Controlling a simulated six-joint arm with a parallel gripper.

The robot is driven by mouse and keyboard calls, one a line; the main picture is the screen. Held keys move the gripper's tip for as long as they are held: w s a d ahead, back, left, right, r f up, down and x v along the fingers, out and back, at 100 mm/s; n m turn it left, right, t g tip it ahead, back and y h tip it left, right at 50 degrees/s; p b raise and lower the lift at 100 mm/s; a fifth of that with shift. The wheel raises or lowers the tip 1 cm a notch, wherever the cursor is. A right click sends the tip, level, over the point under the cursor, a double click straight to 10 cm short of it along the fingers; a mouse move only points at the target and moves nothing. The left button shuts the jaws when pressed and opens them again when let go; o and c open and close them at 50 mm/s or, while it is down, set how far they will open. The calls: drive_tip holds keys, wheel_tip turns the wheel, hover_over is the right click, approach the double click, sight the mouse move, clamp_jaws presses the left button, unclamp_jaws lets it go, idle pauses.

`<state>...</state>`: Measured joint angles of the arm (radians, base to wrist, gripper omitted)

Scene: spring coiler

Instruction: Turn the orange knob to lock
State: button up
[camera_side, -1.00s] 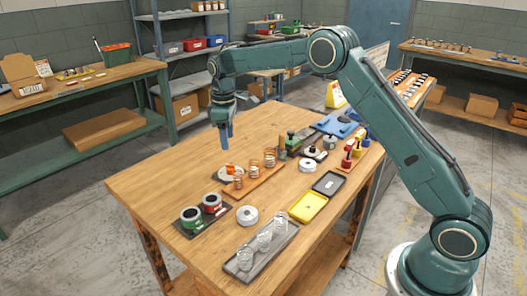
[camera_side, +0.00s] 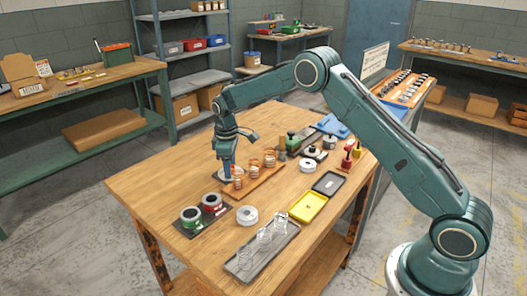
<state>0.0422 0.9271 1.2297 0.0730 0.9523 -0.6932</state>
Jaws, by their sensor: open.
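A wooden strip with several copper-coloured coils (camera_side: 254,163) stands just right of my gripper. The table's left end (camera_side: 150,185) is clear.

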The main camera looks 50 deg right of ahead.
drive_tip(key=c, duration=1)
drive_tip(key=shift+m, duration=0.5)
drive_tip(key=m, duration=0.2)
drive_tip(key=shift+m, duration=0.4)
drive_tip(key=m, duration=0.3)
drive_tip(key=shift+m, duration=0.3)
drive_tip(key=m, duration=0.6)
drive_tip(key=shift+w+m+g, duration=0.1)
drive_tip(key=shift+m+g, duration=0.2)
drive_tip(key=shift+g, duration=0.1)
